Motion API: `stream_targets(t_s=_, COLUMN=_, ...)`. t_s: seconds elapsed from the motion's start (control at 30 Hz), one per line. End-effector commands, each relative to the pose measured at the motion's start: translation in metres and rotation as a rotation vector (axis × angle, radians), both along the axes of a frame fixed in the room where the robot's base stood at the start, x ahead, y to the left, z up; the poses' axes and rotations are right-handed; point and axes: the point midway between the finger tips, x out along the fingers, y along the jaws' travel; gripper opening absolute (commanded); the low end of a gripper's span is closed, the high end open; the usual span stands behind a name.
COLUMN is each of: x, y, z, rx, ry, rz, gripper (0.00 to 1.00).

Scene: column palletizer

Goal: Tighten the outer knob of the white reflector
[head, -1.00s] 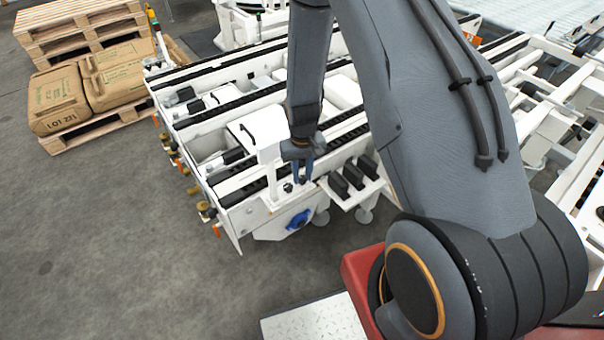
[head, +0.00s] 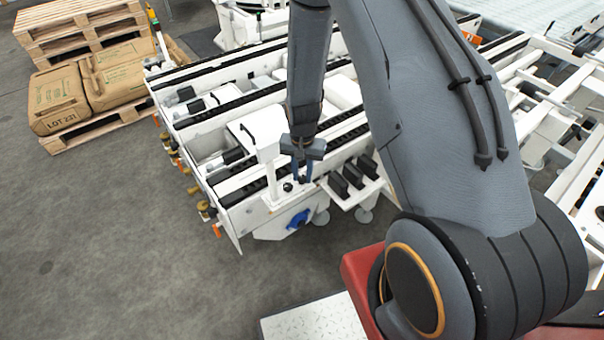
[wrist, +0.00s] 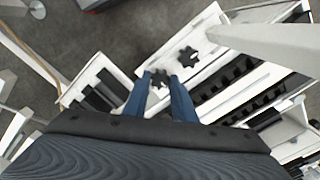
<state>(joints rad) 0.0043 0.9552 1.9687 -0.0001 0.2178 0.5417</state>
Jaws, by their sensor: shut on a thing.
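My gripper (head: 303,180) points down over the near end of the white conveyor frame. In the wrist view its two blue fingers (wrist: 161,76) are closed around a black lobed knob (wrist: 159,79). A second black knob (wrist: 187,56) stands apart from the fingers on the same white plate (wrist: 207,43), which I take to be the reflector's mount. This second knob also shows in the head view (head: 288,187), left of the fingers. The held knob is mostly hidden by the fingers in the head view. I cannot tell how tight either knob is.
A white post (head: 268,165) with a bent top rises just left of my gripper. Dark blocks (head: 347,180) sit on a white shelf to the right. A blue part (head: 298,220) is below on the frame side. Open grey floor (head: 120,240) lies at the left.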

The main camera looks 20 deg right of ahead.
Motion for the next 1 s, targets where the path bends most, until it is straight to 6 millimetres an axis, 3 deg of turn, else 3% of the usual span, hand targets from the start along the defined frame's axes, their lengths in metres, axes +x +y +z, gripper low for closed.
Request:
stream_targets(t_s=0.37, x=0.001, y=0.000, z=0.000, rx=0.000, ry=-0.001, rz=-0.004, gripper=0.02)
stream_targets(t_s=0.4, x=0.001, y=0.000, z=0.000, rx=0.000, ry=-0.001, rz=-0.004, gripper=0.27)
stream_targets(t_s=0.5, x=0.000, y=0.000, z=0.000, rx=0.000, ry=-0.001, rz=-0.003, gripper=0.43)
stream_targets(t_s=0.83, x=0.000, y=0.000, z=0.002, rx=-0.001, ry=-0.001, rz=-0.003, gripper=0.43)
stream_targets(t_s=1.0, x=0.002, y=0.000, z=0.018, rx=0.000, ry=-0.004, rz=-0.003, gripper=0.43)
